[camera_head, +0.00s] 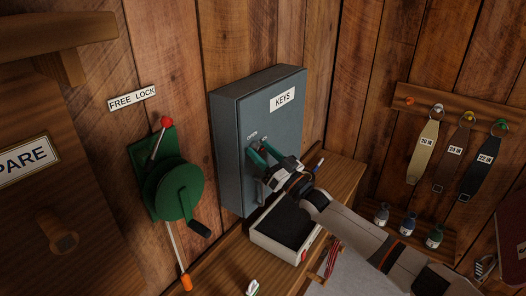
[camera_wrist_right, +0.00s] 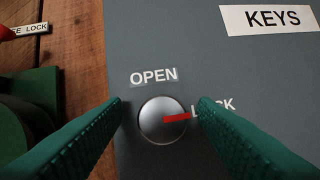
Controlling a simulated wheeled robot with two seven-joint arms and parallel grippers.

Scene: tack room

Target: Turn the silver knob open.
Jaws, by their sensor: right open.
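The silver knob (camera_wrist_right: 156,122) is round and sits on the front of the grey key cabinet (camera_head: 228,131). In the right wrist view its red pointer aims right, at the word LOCK; the word OPEN is printed above it. My right gripper (camera_head: 261,154) is at the cabinet front, with its green fingers open. In the right wrist view one finger is on each side of the knob, with gaps showing; I cannot tell how far the tips are from the door. In the head view the gripper covers the knob. My left gripper is out of view.
A green winch (camera_head: 180,192) with a red-tipped lever is left of the cabinet. Below the cabinet, an open tray (camera_head: 266,245) stands on a wooden bench (camera_head: 342,176). Straps (camera_head: 423,153) hang at right above several small bottles (camera_head: 408,224).

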